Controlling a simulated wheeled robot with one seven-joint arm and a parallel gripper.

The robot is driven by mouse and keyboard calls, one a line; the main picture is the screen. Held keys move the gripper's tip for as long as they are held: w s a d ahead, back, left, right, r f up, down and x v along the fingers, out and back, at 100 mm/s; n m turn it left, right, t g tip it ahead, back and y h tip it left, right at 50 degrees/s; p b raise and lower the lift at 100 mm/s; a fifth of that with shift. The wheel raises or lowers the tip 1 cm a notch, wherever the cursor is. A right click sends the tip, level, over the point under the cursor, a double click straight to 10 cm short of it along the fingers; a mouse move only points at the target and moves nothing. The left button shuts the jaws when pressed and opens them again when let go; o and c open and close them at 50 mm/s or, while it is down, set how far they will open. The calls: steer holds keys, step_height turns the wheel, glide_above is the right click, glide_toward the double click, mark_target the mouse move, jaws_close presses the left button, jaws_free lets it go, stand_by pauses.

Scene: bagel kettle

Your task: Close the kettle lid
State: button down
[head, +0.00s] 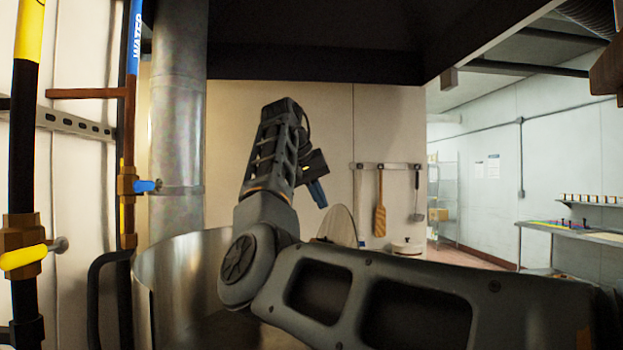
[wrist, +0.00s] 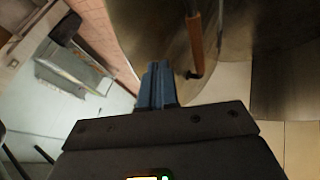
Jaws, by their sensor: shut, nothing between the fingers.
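The large steel kettle (head: 185,285) stands at the lower left in the head view, with its curved wall and rim partly hidden by my arm. A pale rounded edge (head: 339,224) shows behind my arm; I cannot tell for sure that it is the lid. In the wrist view a broad curved metal surface (wrist: 150,35) with a brown bar-like handle (wrist: 195,45) lies beyond the fingertips, and looks like the lid. My gripper (head: 317,194) is raised above and behind the kettle's right side. Its blue fingers are together and empty in the wrist view (wrist: 157,88), apart from the handle.
A vertical steel duct (head: 178,120) and pipes with yellow (head: 22,257) and blue (head: 146,186) valve handles stand at the left. A dark hood (head: 315,60) hangs overhead. A paddle (head: 380,205) and ladle (head: 417,200) hang on the back wall. The room opens at the right.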

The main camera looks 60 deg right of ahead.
mark_target(346, 221)
steer(key=shift+s+d+f+p, duration=0.3)
steer(key=shift+s+d+f, duration=0.3)
steer(key=shift+s+d, duration=0.3)
steer(key=shift+s+d+f+p, duration=0.3)
steer(key=shift+s+d+f, duration=0.3)
steer(key=shift+s+d, duration=0.2)
steer(key=shift+w, duration=0.1)
steer(key=shift+d, duration=0.1)
